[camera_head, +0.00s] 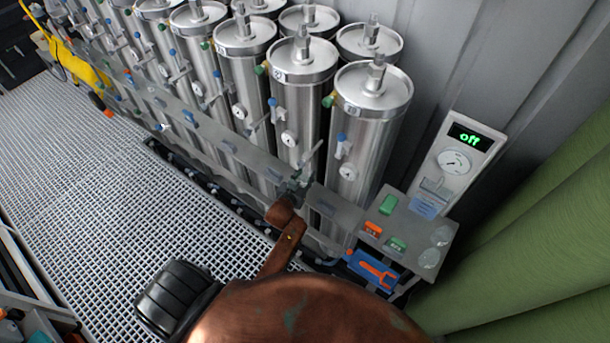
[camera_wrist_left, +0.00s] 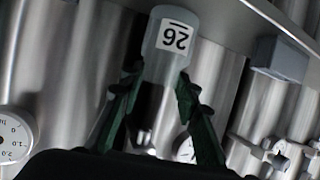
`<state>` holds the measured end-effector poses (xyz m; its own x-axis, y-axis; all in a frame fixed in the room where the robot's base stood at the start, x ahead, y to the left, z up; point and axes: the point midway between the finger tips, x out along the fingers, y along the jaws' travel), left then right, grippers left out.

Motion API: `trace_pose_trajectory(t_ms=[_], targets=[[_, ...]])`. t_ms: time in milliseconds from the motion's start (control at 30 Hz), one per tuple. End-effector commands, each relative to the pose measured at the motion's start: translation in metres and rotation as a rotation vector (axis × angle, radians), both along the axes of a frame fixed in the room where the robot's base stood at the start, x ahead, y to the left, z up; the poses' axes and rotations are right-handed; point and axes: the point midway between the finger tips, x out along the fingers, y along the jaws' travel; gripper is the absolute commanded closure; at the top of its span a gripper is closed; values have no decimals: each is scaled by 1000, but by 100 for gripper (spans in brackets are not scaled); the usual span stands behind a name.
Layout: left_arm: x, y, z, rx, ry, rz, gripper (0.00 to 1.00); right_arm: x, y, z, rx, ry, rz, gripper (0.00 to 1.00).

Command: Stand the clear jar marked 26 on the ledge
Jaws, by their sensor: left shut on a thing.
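The clear jar (camera_wrist_left: 176,42) marked 26 is between the green fingers of my left gripper (camera_wrist_left: 160,88) in the left wrist view. Its white label reads upside down there. In the head view my left gripper (camera_head: 294,186) is in front of the steel vessels, by the ledge (camera_head: 228,142), a grey strip running along their fronts. The jar is hard to make out in the head view. I cannot tell whether it touches the ledge. My right gripper is not in view.
Tall steel vessels (camera_head: 297,110) with gauges and valves stand behind the ledge. A small grey stand (camera_head: 408,222) at the right holds coloured blocks and clear round items, beside a panel (camera_head: 458,160) reading off. A blue tray (camera_head: 362,262) sits below. Grating floor (camera_head: 110,200) is open at left.

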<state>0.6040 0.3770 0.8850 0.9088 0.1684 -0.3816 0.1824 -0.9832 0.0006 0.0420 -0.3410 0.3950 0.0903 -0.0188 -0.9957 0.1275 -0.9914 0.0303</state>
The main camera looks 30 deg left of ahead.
Motion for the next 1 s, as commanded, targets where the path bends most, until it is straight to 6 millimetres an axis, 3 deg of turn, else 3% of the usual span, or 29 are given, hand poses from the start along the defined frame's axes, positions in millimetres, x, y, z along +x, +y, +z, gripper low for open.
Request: trace_pose_trajectory(t_ms=[267, 300, 567, 867, 1000], targets=[[0, 0, -2, -1, 2, 0, 94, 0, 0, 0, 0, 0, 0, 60], [0, 0, -2, -1, 2, 0, 67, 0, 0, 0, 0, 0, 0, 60], [0, 0, -2, -1, 1, 0, 50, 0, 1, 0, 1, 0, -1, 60], [-2, 0, -1, 0, 2, 0, 50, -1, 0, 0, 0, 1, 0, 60], [-15, -3, 3, -1, 2, 0, 50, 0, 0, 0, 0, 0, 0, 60]])
